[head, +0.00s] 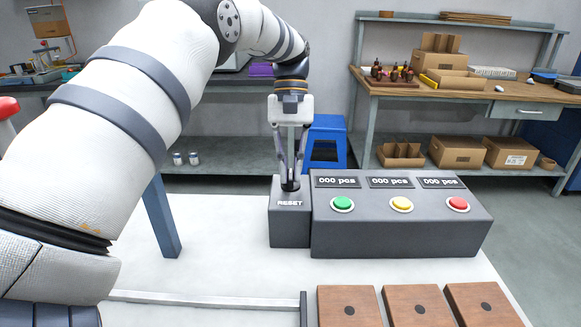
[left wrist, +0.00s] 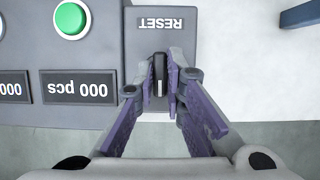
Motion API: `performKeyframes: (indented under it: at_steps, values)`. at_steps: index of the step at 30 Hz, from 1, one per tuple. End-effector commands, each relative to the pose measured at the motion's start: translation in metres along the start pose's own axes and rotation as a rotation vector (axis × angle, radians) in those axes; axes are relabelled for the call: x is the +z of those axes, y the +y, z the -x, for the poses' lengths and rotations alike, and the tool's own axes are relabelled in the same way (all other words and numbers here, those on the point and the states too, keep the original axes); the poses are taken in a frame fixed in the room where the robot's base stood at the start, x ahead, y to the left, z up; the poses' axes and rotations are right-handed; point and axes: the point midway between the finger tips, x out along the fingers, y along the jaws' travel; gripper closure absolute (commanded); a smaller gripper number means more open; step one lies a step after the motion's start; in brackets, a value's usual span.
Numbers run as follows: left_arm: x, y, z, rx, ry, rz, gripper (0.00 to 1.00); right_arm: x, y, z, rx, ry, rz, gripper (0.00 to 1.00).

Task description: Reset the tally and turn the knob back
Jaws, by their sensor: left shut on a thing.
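The tally box (head: 400,222) is dark grey, with green (head: 342,204), yellow (head: 401,204) and red (head: 458,204) buttons. Its displays (head: 390,182) all read "000 pcs". The reset box (head: 289,228), labelled RESET, adjoins its left side and carries the dark knob (left wrist: 160,88) on top. My left gripper (head: 290,180) points down over the reset box and is shut on the knob. In the left wrist view its fingers (left wrist: 160,80) stand on both sides of the knob. The knob's pointer direction is hard to tell. My right gripper is not in view.
Several wooden blocks (head: 349,309) with dark round spots lie at the front right of the white table (head: 210,260). A blue post (head: 161,218) stands left of the reset box. A blue stool (head: 327,140) and a workbench (head: 470,90) with cardboard boxes are behind.

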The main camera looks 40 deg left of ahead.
Motion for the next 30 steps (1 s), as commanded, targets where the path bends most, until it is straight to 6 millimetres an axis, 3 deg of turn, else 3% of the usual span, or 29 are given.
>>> performKeyframes:
  at_steps: [2,3,5,14,17,24,30]
  values:
    - [0.0,0.0,0.001,0.002,0.004,0.001,1.0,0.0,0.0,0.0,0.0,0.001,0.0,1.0]
    - [0.0,0.0,0.001,0.002,0.004,0.001,0.8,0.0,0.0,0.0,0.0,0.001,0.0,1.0]
    - [0.0,0.0,0.001,0.002,0.003,0.001,0.69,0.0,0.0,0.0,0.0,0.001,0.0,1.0]
    - [0.001,0.0,0.002,0.001,0.002,0.0,0.69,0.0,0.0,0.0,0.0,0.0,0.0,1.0]
    - [0.005,0.0,0.016,0.002,0.004,-0.001,0.69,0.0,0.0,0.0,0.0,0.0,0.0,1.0]
    - [0.028,0.0,0.07,0.002,0.006,0.0,0.69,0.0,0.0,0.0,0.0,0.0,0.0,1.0]
    - [0.037,0.0,0.092,0.001,0.002,0.0,0.69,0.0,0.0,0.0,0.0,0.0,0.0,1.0]
